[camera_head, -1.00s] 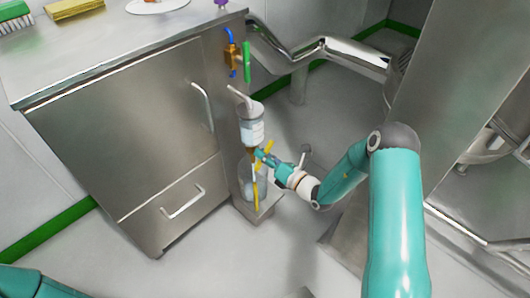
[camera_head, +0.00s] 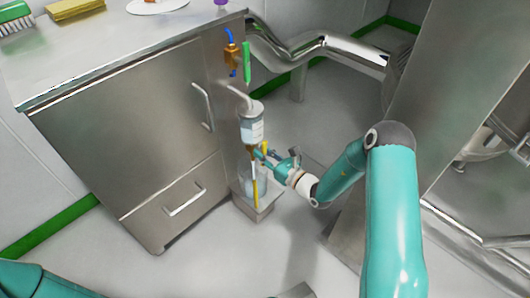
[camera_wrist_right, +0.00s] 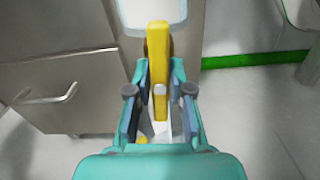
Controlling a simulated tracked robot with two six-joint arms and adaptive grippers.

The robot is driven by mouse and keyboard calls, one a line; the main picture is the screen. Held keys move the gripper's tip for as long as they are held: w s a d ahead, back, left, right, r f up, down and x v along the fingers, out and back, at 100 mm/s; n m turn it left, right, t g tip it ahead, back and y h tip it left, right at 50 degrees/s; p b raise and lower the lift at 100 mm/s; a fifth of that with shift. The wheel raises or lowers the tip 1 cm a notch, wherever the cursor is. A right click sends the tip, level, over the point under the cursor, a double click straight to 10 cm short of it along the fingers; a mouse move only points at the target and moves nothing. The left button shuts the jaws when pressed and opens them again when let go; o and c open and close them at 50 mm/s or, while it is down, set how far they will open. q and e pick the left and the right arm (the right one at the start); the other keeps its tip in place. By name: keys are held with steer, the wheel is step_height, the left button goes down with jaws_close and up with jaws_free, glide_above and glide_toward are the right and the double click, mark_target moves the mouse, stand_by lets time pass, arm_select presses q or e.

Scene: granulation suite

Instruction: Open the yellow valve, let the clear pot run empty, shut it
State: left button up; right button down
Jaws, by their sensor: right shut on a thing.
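The clear pot (camera_head: 251,125), with a pale label, hangs at the cabinet's right side below a bent grey pipe. Its liquid level is too small to tell. The yellow valve (camera_head: 264,147) sits just under the pot. In the right wrist view its long yellow handle (camera_wrist_right: 158,45) runs between the fingers, roughly in line with them. My right gripper (camera_head: 259,155) is at the valve, shut on the handle. A clear vessel (camera_head: 247,182) with a yellow upright strip stands below, partly hidden. Only a teal part of my left arm shows at bottom left; its gripper is out of view.
The steel cabinet (camera_head: 120,130) stands left, with a green handle (camera_head: 247,62) and brass fitting (camera_head: 231,54) on its right side. A low grey stand (camera_head: 255,212) carries the vessel. Steel pipework and a large panel (camera_head: 450,90) bound the right. Open floor lies in front.

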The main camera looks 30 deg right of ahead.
steer(key=shift+f, duration=0.15)
steer(key=c, duration=1)
jaws_free()
steer(key=shift+c, duration=0.2)
